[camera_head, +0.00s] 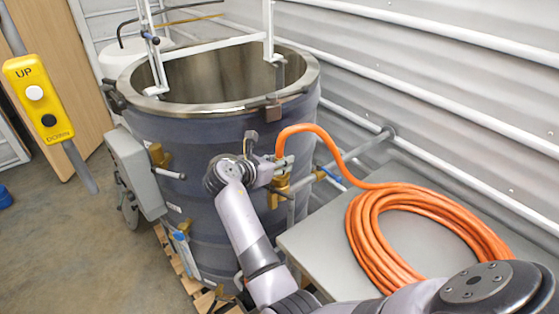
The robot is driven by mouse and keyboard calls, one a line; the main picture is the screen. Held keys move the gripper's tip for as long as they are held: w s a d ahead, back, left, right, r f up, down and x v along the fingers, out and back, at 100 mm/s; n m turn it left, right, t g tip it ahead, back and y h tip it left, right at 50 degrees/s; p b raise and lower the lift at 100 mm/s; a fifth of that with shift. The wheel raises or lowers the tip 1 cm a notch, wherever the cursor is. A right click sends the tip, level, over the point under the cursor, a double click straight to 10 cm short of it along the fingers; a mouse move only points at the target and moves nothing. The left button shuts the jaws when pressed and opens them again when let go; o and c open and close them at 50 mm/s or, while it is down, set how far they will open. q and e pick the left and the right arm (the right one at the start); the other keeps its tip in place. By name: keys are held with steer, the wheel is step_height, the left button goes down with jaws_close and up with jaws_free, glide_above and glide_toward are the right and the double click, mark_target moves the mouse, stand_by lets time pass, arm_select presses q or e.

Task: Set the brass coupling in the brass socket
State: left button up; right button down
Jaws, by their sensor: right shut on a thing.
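My right gripper (283,164) is at the right front side of the dark, jacketed hopper. It is shut on the brass coupling, at the lower end of the orange hose (308,128); the fingers and wrist hide most of the coupling. The brass socket (280,187) is just below the fingers, part of a brass fitting with pipes on the hopper's side. The coupling is above or at the socket; I cannot tell whether it is seated. My left gripper is not in view.
The hose runs to a large coil on a grey table (318,244) at the right. The round steel rim (228,104) of the hopper and a white frame stand above. A grey box (136,160) is on the hopper's left. A yellow pendant (38,98) hangs at left. Concrete floor is open there.

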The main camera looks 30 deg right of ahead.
stand_by(0.3)
steer(key=shift+f, duration=1.1)
steer(key=c, duration=1.2)
jaws_free()
steer(key=shift+f, duration=0.1)
step_height(320, 180, up, 10)
steer(key=shift+r, duration=0.1)
